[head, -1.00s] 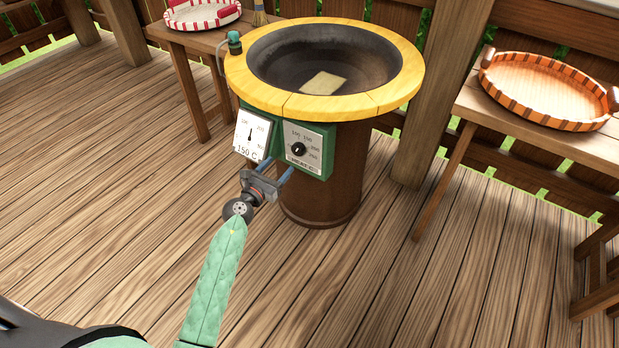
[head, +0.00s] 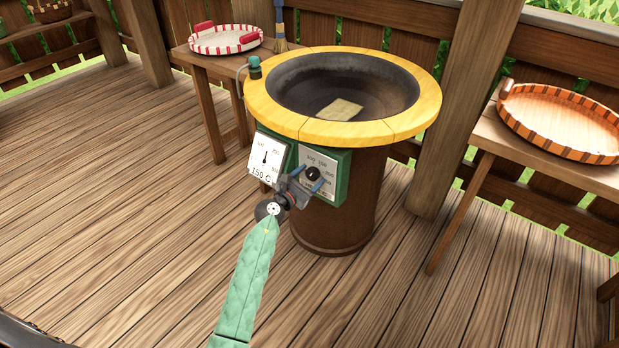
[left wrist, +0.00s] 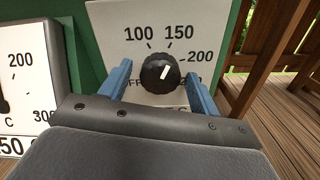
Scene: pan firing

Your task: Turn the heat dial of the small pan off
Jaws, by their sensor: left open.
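The small pan (head: 262,100) is a dark bowl with a yellow rim on a brown drum. Its black heat dial (head: 312,173) sits on a pale plate on the green box at the drum's front. In the left wrist view the dial (left wrist: 160,73) has a white mark pointing up and right, roughly toward 150. My left gripper (head: 309,179) is open in front of the dial. Its blue fingers (left wrist: 158,87) show on either side of the dial, apart from it; I cannot tell how far in front they are. My right gripper is not in view.
A temperature gauge (head: 267,158) left of the dial reads 150 C. A flat pale piece (head: 340,109) lies in the pan. A striped orange tray (head: 565,123) stands on the right table, a red and white tray (head: 224,39) on the left table. The wooden floor around is clear.

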